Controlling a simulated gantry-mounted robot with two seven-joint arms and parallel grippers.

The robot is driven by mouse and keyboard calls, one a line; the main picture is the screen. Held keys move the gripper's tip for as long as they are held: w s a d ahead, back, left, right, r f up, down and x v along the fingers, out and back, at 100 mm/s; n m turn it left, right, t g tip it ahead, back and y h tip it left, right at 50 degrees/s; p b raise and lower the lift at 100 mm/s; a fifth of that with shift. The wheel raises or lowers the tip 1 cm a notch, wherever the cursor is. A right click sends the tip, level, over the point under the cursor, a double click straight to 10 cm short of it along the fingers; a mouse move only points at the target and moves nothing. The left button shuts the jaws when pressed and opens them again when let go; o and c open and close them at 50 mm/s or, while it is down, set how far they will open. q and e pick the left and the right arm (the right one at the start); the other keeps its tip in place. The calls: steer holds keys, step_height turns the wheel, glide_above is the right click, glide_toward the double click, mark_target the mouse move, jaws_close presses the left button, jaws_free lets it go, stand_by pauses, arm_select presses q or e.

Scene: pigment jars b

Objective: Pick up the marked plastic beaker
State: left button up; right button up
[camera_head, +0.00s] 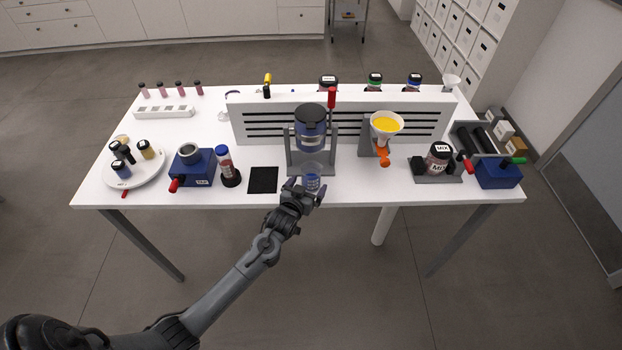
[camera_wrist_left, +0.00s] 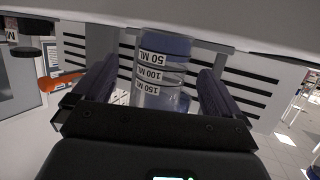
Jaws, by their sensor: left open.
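In the left wrist view the beaker (camera_wrist_left: 163,75) shows labels reading 50, 100 and 150 ML and lies between the two fingers. My left gripper (camera_head: 303,188) is open, with a finger on either side of the beaker (camera_wrist_left: 160,95); a gap shows beside the beaker, and contact is not clear. The beaker's lower part is partly hidden by the gripper. My right gripper is not in view.
The grey stand with the blue jar (camera_head: 310,121) rises right behind the beaker. A black mat (camera_head: 263,180) and a dark red-blue tube (camera_head: 227,167) are to the left. A funnel with yellow powder (camera_head: 386,124) and a MIX jar (camera_head: 438,158) are to the right.

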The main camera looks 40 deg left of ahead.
mark_target(314, 174)
arm_select(q)
steer(key=shift+a+x, duration=0.2)
steer(key=shift+x, duration=2.15)
steer(key=shift+s, duration=0.1)
steer(key=c, duration=1.2)
steer(key=shift+o, duration=0.2)
steer(key=shift+r, duration=0.15)
